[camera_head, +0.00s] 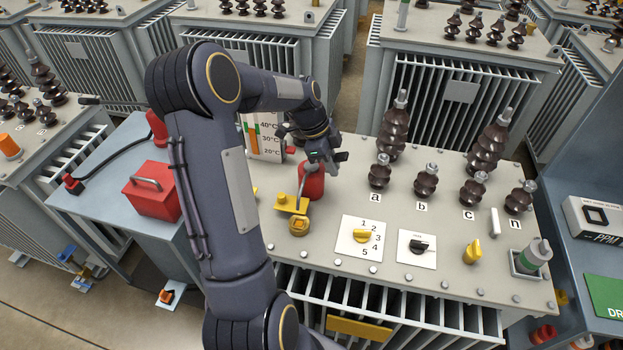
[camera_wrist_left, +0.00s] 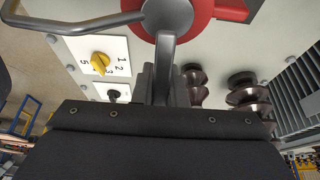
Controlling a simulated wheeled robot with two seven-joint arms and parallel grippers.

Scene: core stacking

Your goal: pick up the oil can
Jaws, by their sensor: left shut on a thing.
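The oil can is a red can (camera_head: 312,180) with a thin grey spout, at the middle of the transformer top in the head view. My left gripper (camera_head: 318,158) is at the can's upper part, shut on it. In the left wrist view the red can (camera_wrist_left: 200,18) shows at the top edge, with its grey metal handle (camera_wrist_left: 166,62) running down between the fingers. The spout points down toward a yellow filler fitting (camera_head: 298,224). Whether the can touches the surface is hard to tell. My right gripper is not in view.
The transformer top (camera_head: 330,215) carries a numbered dial (camera_head: 362,236), a black switch (camera_head: 418,246), a yellow knob (camera_head: 472,251) and several brown insulators (camera_head: 393,130). A thermometer panel (camera_head: 262,140) stands behind my arm. A red box (camera_head: 152,192) sits on the blue-grey table (camera_head: 105,205) at left.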

